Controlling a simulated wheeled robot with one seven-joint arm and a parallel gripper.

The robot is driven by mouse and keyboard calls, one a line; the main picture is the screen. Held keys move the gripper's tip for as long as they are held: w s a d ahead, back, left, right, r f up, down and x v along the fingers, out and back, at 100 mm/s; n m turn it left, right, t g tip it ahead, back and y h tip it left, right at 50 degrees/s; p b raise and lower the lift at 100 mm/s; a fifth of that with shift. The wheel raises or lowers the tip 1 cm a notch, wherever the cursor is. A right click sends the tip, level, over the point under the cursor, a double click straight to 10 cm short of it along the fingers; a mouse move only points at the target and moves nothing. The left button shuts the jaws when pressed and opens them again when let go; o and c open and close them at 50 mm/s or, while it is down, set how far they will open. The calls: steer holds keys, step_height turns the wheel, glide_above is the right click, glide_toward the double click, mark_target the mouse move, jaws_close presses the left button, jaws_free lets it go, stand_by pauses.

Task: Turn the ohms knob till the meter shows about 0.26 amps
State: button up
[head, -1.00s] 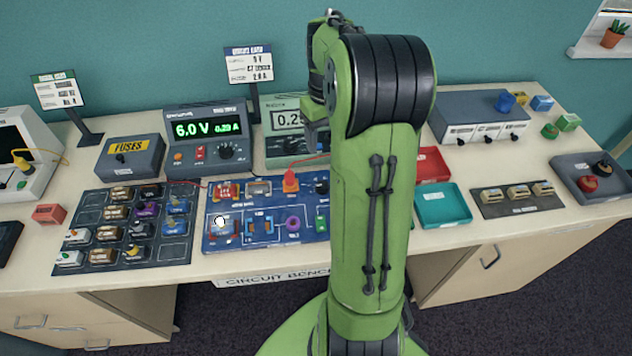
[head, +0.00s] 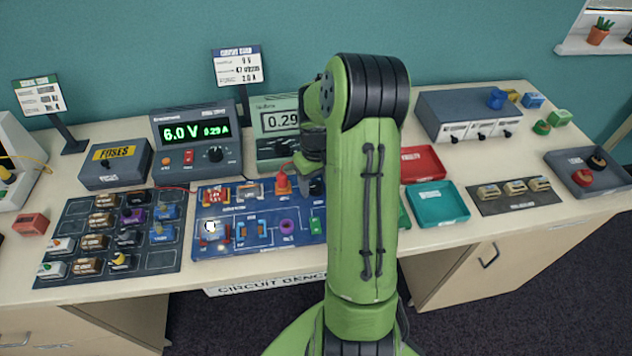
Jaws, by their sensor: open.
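The blue circuit board (head: 262,252) lies on the bench with a lit white bulb (head: 210,227) at its left. The ohms knob at the board's upper right is mostly hidden behind my gripper and arm. The meter (head: 268,128) behind the board reads about 0.29, its right side covered by my arm. The power supply (head: 170,143) shows 6.0 V and 0.29 A in green. My gripper (head: 312,172) is open and points down over the board's upper right; whether it touches the knob cannot be seen.
A dark tray of component blocks (head: 75,225) lies left of the board. A fuses box (head: 115,165) stands behind it. Red (head: 421,164) and teal (head: 437,205) trays are to the right. An orange plug (head: 283,184) with a red lead stands close left of my gripper.

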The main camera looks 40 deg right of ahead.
mark_target(316, 185)
steer(key=c, duration=1)
steer(key=shift+m, duration=1.4)
steer(key=o, duration=1)
steer(key=shift+r, duration=0.1)
step_height(316, 185, up, 16)
steer(key=p, duration=0.3)
